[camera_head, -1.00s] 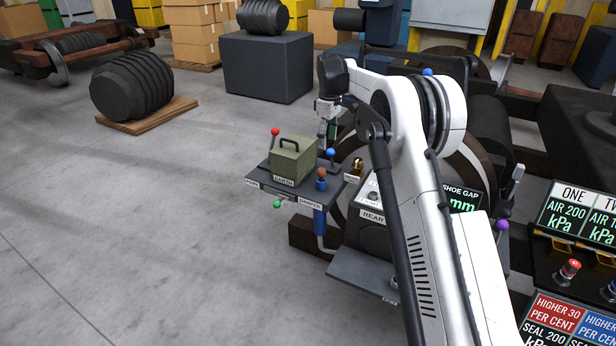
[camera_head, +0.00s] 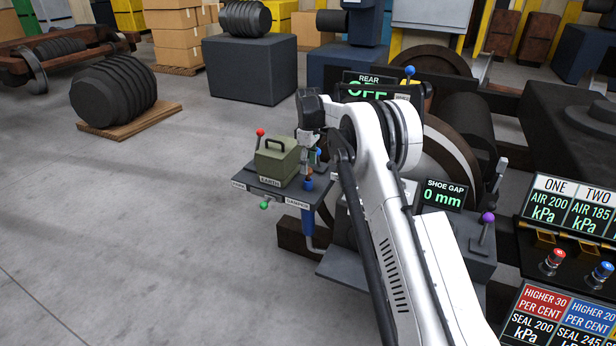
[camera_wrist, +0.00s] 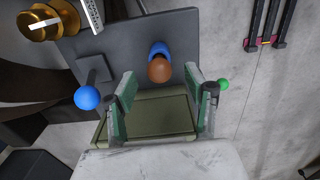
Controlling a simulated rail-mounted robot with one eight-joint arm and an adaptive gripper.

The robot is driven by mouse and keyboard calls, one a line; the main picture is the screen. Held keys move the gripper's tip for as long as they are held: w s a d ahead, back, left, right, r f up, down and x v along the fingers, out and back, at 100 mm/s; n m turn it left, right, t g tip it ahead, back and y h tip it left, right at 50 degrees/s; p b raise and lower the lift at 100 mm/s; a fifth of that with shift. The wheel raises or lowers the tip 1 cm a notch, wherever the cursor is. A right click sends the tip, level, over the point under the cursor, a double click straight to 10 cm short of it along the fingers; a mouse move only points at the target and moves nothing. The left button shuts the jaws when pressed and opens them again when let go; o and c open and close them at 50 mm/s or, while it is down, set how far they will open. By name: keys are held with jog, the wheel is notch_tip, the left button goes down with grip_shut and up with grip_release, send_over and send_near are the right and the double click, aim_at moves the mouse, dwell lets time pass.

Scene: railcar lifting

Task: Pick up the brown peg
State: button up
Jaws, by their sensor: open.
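The brown peg (camera_wrist: 158,70) has a rounded top and stands in a blue holder (camera_wrist: 158,48) at the edge of a dark grey shelf (camera_wrist: 120,50). In the head view the peg (camera_head: 308,172) is small, just above the blue holder (camera_head: 308,185) near the shelf's front right corner. My gripper (camera_wrist: 160,76) is open. In the wrist view its two green-padded fingers appear on either side of the peg, with a gap on both sides. In the head view my gripper (camera_head: 306,163) is close over the peg; I cannot tell the exact height.
A green box (camera_head: 275,160) with a handle sits on the shelf, close to the fingers. A blue-knobbed lever (camera_wrist: 87,97), a green knob (camera_wrist: 223,84), a red-knobbed lever (camera_head: 260,133) and a brass dial (camera_wrist: 40,24) are around it. Open floor lies left.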

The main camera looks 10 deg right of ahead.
aim_at(308, 178)
notch_tip(308, 178, down, 5)
jog(key=shift+w+r+b, duration=0.1)
jog(key=shift+b, duration=0.25)
grip_shut()
